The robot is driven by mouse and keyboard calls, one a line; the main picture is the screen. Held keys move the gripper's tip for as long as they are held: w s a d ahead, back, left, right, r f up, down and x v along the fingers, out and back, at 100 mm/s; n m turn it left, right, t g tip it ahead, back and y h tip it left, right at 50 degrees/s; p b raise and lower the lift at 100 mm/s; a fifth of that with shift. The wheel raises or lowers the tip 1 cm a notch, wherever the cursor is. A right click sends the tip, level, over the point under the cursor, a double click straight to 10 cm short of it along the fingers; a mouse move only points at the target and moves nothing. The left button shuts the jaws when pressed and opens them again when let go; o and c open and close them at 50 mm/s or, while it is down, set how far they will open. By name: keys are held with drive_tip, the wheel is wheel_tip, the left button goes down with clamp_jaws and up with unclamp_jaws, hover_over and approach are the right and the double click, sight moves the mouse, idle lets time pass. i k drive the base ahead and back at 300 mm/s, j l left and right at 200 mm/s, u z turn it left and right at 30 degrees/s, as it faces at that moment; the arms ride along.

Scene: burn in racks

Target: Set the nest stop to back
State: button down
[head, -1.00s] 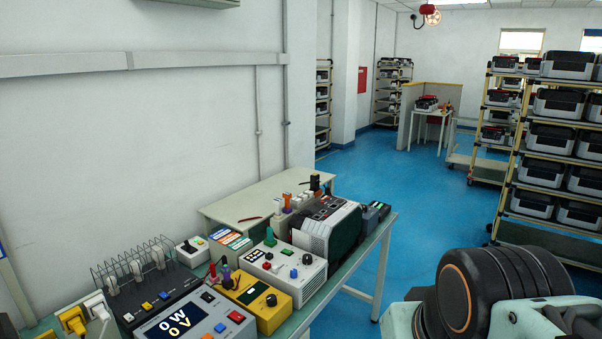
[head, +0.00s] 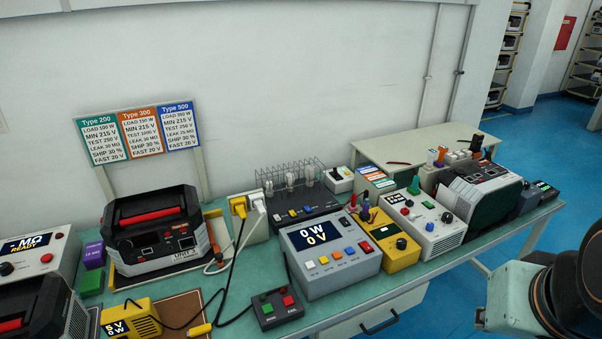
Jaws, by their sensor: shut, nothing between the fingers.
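No part is plainly readable as the nest stop, and its setting cannot be told. A black and grey power unit (head: 150,228) with a red handle sits on the green bench at left. Tan and yellow edging (head: 213,216), possibly its nest, shows beside it. A small orange-and-white piece (head: 214,262) lies at its right front corner; I cannot tell what it is. My gripper's fingers are not in view; only part of my own arm shows at the lower right, away from the unit.
A grey meter box (head: 330,258) reading 0 W and 0 V stands mid-bench. A yellow box (head: 388,240) is beside it. A black two-button box (head: 276,307) and a yellow meter (head: 130,320) with cables lie in front. A type chart (head: 138,133) stands behind.

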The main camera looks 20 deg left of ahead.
sight(219, 256)
drive_tip(key=u, duration=1.7)
